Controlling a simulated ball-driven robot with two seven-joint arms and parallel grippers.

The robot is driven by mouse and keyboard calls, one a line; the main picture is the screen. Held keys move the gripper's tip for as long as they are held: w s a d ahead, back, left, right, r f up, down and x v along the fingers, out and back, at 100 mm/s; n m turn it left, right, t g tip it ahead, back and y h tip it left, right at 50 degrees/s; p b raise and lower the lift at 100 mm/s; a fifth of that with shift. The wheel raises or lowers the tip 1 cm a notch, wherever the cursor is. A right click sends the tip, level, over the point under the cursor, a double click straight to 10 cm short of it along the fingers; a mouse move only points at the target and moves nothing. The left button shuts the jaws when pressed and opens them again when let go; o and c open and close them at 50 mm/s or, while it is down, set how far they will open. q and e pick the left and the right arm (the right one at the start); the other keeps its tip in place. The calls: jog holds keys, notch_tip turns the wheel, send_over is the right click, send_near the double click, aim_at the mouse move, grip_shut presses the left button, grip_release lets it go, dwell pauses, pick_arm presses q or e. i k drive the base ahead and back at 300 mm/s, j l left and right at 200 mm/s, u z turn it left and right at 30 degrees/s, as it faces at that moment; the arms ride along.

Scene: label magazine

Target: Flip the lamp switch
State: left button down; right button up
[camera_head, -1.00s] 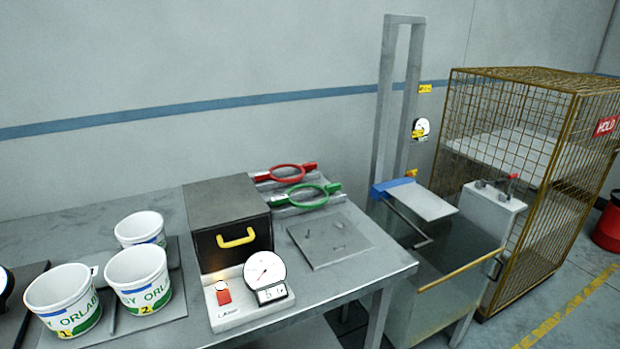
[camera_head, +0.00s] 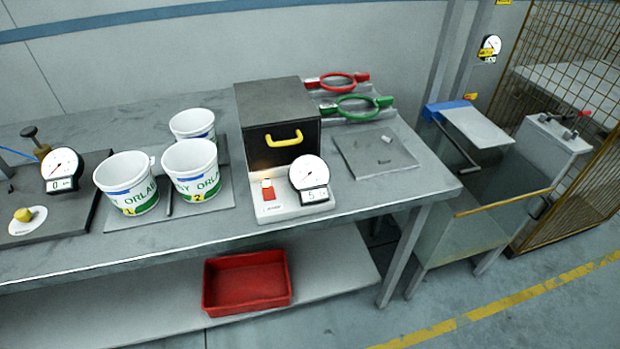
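A white box (camera_head: 290,207) stands near the front edge of the table. On its left side is a small red switch (camera_head: 269,193) with a pale lamp-like tip just above it and a faint warm glow around it. I cannot tell the switch's position. On the box's right side is a round white dial (camera_head: 308,172) with a small digit display under it. Neither my left nor my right gripper shows in the view.
A dark box with a yellow handle (camera_head: 284,139) stands right behind. White tubs (camera_head: 190,171) stand on the left, beside another dial (camera_head: 62,170). A flat grey plate (camera_head: 375,151) lies to the right. A red bin (camera_head: 247,281) sits on the lower shelf.

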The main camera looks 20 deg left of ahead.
aim_at(269, 192)
jog(key=j, duration=0.4)
jog(key=i+j, duration=0.15)
jog(key=j, duration=0.65)
jog(key=k, duration=0.55)
jog(key=l+u, duration=0.05)
